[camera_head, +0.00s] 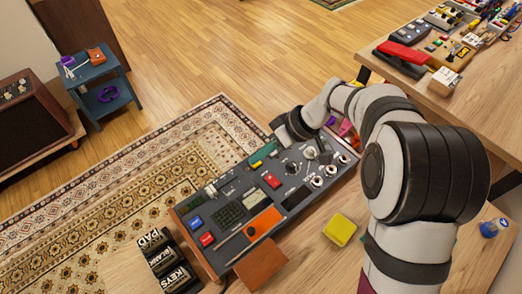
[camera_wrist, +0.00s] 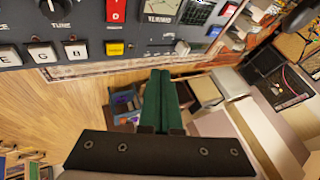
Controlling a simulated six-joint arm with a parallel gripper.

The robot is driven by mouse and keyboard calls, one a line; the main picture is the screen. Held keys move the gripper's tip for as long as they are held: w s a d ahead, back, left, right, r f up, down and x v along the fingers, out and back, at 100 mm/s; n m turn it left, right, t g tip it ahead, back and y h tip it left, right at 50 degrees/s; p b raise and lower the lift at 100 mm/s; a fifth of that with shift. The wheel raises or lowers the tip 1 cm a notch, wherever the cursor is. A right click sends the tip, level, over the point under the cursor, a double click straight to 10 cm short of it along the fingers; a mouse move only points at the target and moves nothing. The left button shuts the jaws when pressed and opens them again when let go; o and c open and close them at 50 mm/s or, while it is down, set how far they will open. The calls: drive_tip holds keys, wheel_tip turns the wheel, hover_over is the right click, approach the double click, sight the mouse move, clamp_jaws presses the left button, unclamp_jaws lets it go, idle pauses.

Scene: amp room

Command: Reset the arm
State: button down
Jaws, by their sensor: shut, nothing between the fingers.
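My arm (camera_head: 415,165) reaches from the lower right over the work table. In the wrist view my gripper (camera_wrist: 163,76) shows two green fingers pressed together, shut and empty. The console's lower edge (camera_wrist: 125,48) with buttons and a knob fills the top of that view, apart from the fingers.
A bench (camera_head: 480,110) with a red-topped device (camera_head: 402,57) stands right. A blue side table (camera_head: 97,82) and an amplifier (camera_head: 32,120) stand left. Open wooden floor lies beyond the patterned rug (camera_head: 110,180).

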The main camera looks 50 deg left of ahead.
drive_tip(key=d+r+m+t, duration=0.1)
drive_tip(key=d+r+m, duration=0.2)
drive_tip(key=d+m, duration=0.35)
drive_tip(key=w+d+r+m+t, duration=0.1)
drive_tip(key=d+r+m+t, duration=0.15)
drive_tip(key=d, duration=0.75)
drive_tip(key=d+r+m+t, duration=0.1)
drive_tip(key=d+r+m, duration=0.35)
drive_tip(key=d, duration=0.45)
drive_tip(key=s+d+f+m+t+h, duration=0.1)
drive_tip(key=s+d+f+m+h, duration=0.1)
drive_tip(key=s+d+m, duration=0.6)
drive_tip(key=d+m, duration=0.3)
drive_tip(key=shift+s+d+f+h, duration=0.2)
drive_tip(key=shift+s+d+h, duration=0.05)
drive_tip(key=shift+s+h, duration=0.15)
